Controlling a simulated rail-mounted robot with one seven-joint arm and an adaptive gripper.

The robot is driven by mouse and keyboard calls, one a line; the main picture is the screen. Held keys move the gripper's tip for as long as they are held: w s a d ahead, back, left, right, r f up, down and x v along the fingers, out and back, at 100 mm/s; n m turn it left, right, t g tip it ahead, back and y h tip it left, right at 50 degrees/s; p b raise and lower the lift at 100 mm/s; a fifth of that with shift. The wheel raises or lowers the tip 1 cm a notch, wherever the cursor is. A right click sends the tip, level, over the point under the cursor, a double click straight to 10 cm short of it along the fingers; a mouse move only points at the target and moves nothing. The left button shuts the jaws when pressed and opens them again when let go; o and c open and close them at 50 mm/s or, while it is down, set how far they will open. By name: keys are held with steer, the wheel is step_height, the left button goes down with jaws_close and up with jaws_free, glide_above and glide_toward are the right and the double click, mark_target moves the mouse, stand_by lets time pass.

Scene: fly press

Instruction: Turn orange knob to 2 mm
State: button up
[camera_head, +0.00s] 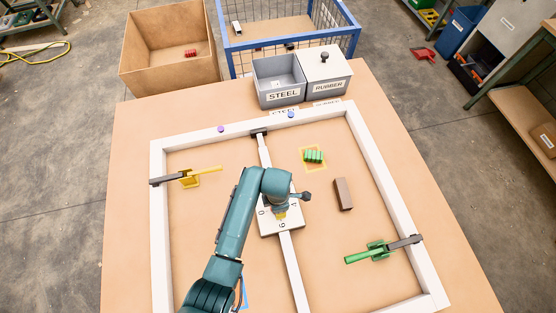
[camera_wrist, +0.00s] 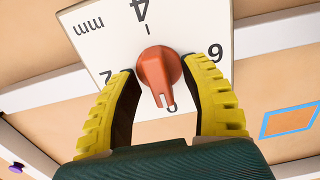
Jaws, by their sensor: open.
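The orange knob (camera_wrist: 156,68) sits on a white dial plate (camera_wrist: 108,30) marked in mm. In the wrist view the numbers appear upside down, with 4 at the top, 2 at the left and 6 at the right. The knob's narrow notched end points down the picture, close to a partly hidden mark at the bottom, apparently 0. My gripper (camera_wrist: 160,66) is open, with one yellow finger on each side of the knob; contact is not clear. In the head view my gripper (camera_head: 281,212) covers the knob above the dial plate (camera_head: 292,223).
A white frame (camera_head: 157,220) surrounds the work area. A yellow clamp (camera_head: 190,180), a green clamp (camera_head: 376,250), several green pieces (camera_head: 313,157) and a brown block (camera_head: 343,194) lie around the dial. STEEL (camera_head: 283,97) and RUBBER (camera_head: 328,87) bins stand at the back.

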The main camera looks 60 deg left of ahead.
steer(key=shift+f, duration=0.1)
jaws_close()
stand_by(0.3)
steer(key=shift+m+p, duration=0.4)
steer(key=m+p, duration=0.2)
steer(key=m, duration=0.1)
steer(key=m+p, duration=0.1)
steer(key=m, duration=0.3)
steer(key=shift+m+p, duration=0.3)
steer(key=shift+p, duration=0.1)
steer(key=m+p, duration=0.1)
steer(key=m, duration=0.3)
steer(key=m+p, duration=0.1)
steer(key=m, duration=0.4)
steer(key=shift+f, duration=0.1)
steer(key=shift+m, duration=0.3)
